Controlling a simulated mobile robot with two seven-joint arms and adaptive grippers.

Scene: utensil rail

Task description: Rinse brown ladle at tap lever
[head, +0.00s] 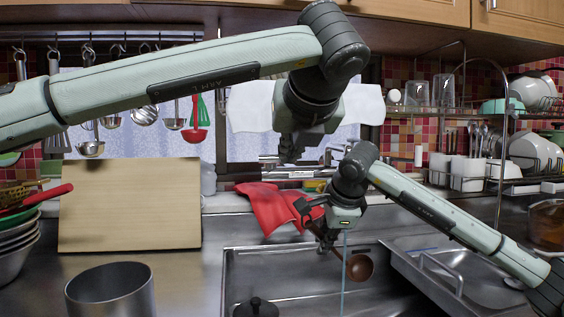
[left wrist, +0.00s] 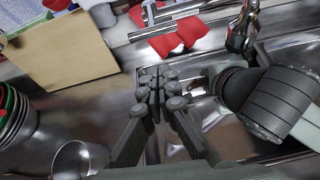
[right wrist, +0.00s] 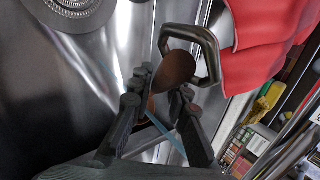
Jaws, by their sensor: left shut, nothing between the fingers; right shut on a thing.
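The brown ladle (head: 361,268) hangs over the sink with its bowl low and to the right. My left gripper (head: 291,150) is shut and empty, pointing down in front of the chrome tap fittings (head: 322,164). The tap lever is not clearly discernible. The left fingertips (left wrist: 158,88) show nothing between them.
A red cloth (head: 268,207) lies at the sink's back left edge. A wooden board (head: 130,205) leans at the left, beside a steel pot (head: 110,291) and stacked bowls (head: 14,250). Utensils hang on the back rail. A dish rack (head: 480,178) stands right.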

